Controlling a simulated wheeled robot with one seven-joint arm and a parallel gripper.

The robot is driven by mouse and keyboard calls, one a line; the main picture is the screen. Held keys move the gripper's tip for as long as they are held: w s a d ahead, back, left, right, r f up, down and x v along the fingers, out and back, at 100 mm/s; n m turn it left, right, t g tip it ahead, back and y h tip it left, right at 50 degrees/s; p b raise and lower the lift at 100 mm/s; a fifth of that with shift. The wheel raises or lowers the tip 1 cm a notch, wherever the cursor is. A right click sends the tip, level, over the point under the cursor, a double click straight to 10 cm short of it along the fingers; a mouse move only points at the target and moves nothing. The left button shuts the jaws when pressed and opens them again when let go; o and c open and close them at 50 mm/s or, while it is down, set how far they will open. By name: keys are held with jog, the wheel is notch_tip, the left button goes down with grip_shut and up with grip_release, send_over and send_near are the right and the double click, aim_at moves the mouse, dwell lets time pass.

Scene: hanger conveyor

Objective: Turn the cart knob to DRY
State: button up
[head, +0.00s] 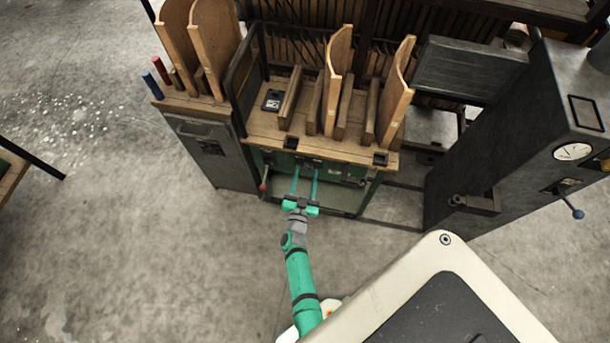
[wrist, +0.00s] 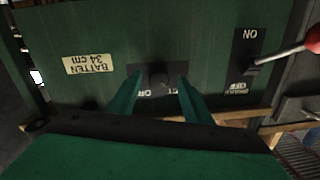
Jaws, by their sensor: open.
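The cart (head: 330,198) has a green front panel below a wooden top. In the wrist view a small dark round knob (wrist: 160,79) sits on a black plate on that panel. White lettering on the plate is partly covered by my fingers; I read only fragments, and cannot tell where the knob points. My gripper (head: 305,179) is open, its two green fingers reaching toward the panel. In the wrist view the fingertips lie on either side of the knob. I cannot tell whether they touch it.
A red-ended lever (wrist: 300,46) stands beside an ON/OFF-style plate (wrist: 247,56), close to my right finger in the wrist view. A cream BATTEN label (wrist: 87,64) is upside down. A dark machine with a gauge (head: 572,151) stands right. Floor (head: 150,250) is clear at left.

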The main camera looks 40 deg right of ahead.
jog(key=shift+d, duration=0.2)
jog(key=c, duration=1.1)
jog(key=shift+o, duration=0.2)
jog(key=shift+a, duration=0.1)
